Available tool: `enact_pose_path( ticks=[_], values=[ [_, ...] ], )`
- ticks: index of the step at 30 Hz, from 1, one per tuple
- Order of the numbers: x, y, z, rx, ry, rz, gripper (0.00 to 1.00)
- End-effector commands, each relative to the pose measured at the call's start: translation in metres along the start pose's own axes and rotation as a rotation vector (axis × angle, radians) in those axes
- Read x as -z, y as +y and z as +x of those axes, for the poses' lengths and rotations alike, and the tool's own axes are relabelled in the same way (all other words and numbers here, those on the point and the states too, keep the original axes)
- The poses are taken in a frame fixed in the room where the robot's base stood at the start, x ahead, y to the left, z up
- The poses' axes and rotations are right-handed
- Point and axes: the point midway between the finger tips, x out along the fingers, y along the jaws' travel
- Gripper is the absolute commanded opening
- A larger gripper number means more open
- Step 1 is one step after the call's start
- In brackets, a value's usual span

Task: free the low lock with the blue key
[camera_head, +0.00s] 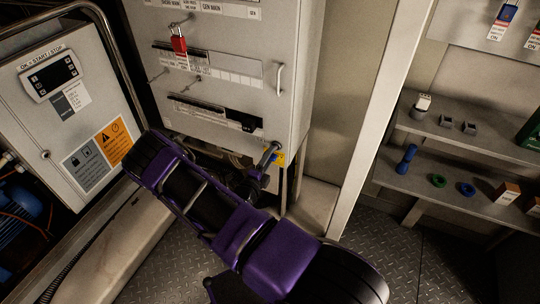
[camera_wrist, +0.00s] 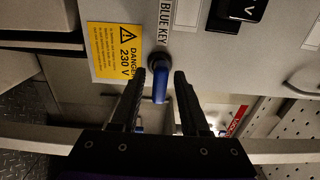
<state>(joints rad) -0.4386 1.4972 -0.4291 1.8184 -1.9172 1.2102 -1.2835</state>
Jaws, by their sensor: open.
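A blue key (camera_wrist: 160,88) sits in a round black lock (camera_wrist: 158,61) on the grey cabinet face, under a "BLUE KEY" label (camera_wrist: 165,18) in the wrist view. My gripper (camera_wrist: 160,78) is open, with one dark finger on each side of the key. Gaps show between the fingers and the key, so it is not gripped. In the head view my purple arm reaches to the lower right corner of the grey cabinet (camera_head: 300,75).
A yellow "DANGER 230 V" sign (camera_wrist: 117,53) is left of the lock. In the head view a red padlock (camera_head: 179,44) hangs high on the cabinet. A control box (camera_head: 70,110) stands left; shelves (camera_head: 470,150) with small items are at right.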

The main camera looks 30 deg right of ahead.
Motion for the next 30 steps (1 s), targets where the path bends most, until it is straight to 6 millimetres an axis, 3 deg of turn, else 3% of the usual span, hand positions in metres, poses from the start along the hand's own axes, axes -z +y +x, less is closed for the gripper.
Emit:
enact_pose_path(
  ticks=[1, 4, 12, 21, 30],
  values=[
    [0.0001, -0.0001, 0.0001, 0.000, 0.000, 0.000, 0.40],
    [0.0000, -0.0001, 0.0000, 0.000, 0.000, 0.000, 0.23],
    [-0.0002, 0.0001, -0.0002, 0.000, 0.000, -0.007, 0.23],
    [-0.0004, 0.0005, -0.0002, 0.000, -0.001, -0.240, 0.23],
    [-0.0002, 0.0004, -0.0002, 0.000, 0.000, -0.266, 0.23]
  ],
)
